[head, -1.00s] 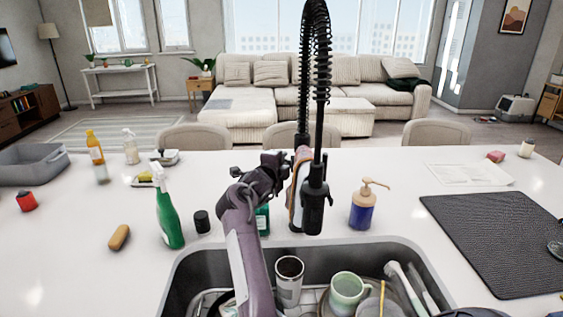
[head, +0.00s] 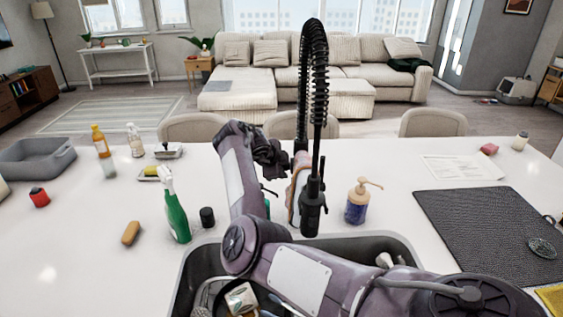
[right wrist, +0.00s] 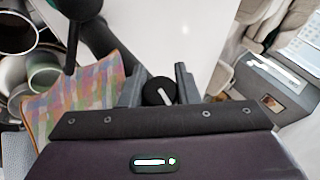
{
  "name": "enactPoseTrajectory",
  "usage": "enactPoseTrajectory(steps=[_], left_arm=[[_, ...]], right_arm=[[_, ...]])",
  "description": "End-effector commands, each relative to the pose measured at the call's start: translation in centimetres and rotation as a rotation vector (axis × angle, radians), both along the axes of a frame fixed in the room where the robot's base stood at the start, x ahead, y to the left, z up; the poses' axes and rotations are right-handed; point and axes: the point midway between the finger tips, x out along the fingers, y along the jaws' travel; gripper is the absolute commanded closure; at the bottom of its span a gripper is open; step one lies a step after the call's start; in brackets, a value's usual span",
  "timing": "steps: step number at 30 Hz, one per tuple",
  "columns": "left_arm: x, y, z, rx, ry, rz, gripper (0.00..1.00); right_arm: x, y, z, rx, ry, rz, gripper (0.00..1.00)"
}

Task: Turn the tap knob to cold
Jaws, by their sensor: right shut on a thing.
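The tap (head: 311,195) is black with a tall coiled spring hose and stands behind the sink. My right gripper (head: 274,160) is just left of it, its arm reaching over the sink. In the right wrist view, a round black knob (right wrist: 161,92) with a pale mark sits between the two fingers of my right gripper (right wrist: 161,84), which is shut on it. In the head view the knob is hidden behind the gripper. My left gripper is not in view.
The sink (head: 185,282) is partly covered by my arm. A soap dispenser (head: 357,203) stands right of the tap. A green spray bottle (head: 176,212) and a small black jar (head: 207,217) stand left. A multicoloured cloth (right wrist: 85,98) is close beside the gripper.

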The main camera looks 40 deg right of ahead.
Motion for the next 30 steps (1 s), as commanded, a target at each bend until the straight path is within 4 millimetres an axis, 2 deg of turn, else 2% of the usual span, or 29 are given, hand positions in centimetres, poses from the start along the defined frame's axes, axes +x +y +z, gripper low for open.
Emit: enactPoseTrajectory(steps=[12, 29, 30], left_arm=[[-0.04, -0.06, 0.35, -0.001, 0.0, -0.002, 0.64], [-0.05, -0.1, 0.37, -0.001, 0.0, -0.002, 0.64], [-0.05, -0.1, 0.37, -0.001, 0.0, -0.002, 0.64]], right_arm=[[-0.19, -0.14, -0.03, 0.084, 0.105, -0.002, 0.94], [-0.31, -0.08, -0.21, 0.098, 0.123, -0.004, 0.94], [-0.31, -0.08, -0.21, 0.098, 0.123, -0.004, 0.69]])
